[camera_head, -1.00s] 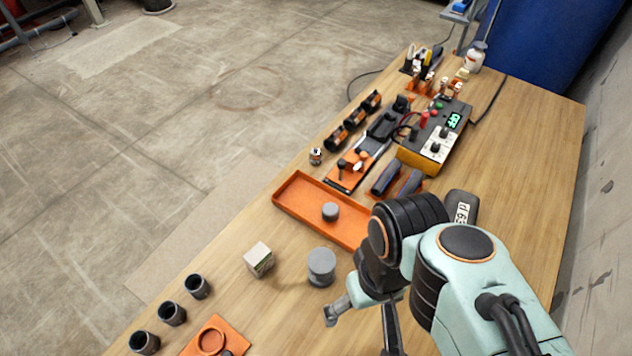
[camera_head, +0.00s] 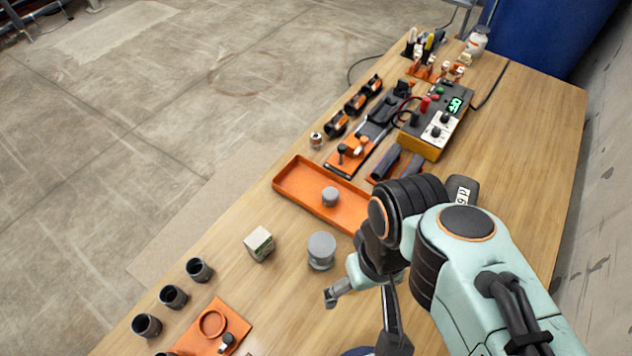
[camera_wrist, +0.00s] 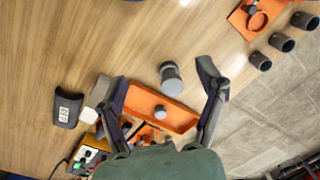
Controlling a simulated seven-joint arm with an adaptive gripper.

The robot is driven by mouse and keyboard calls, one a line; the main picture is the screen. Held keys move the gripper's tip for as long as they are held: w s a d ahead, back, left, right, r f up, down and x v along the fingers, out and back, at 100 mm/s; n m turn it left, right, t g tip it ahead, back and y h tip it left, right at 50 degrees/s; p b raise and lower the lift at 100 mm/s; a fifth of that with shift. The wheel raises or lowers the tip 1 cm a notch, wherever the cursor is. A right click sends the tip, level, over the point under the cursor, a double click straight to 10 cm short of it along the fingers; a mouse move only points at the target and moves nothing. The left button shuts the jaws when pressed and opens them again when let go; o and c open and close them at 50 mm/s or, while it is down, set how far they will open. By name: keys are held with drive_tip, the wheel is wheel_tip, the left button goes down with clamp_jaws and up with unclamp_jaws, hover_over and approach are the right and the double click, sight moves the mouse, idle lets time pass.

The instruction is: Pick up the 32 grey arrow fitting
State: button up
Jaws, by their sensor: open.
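Two grey round fittings are in view, and I cannot read a size or arrow on either. The larger grey fitting (camera_head: 321,250) stands on the bare table; it also shows in the wrist view (camera_wrist: 172,82). The smaller grey fitting (camera_head: 330,197) sits in the orange tray (camera_head: 291,181) and also shows in the wrist view (camera_wrist: 160,112). My gripper (camera_wrist: 163,72) is open and empty above the table, with the larger fitting between its fingers in the wrist picture. In the head view one finger of my gripper (camera_head: 335,296) shows right of and below that fitting.
A small pale box (camera_head: 259,244) stands left of the larger fitting. Several dark sockets (camera_head: 173,297) and an orange plate (camera_head: 196,333) lie at lower left. Bare table surrounds the larger fitting.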

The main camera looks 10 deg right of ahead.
drive_tip(key=shift+o, duration=0.6)
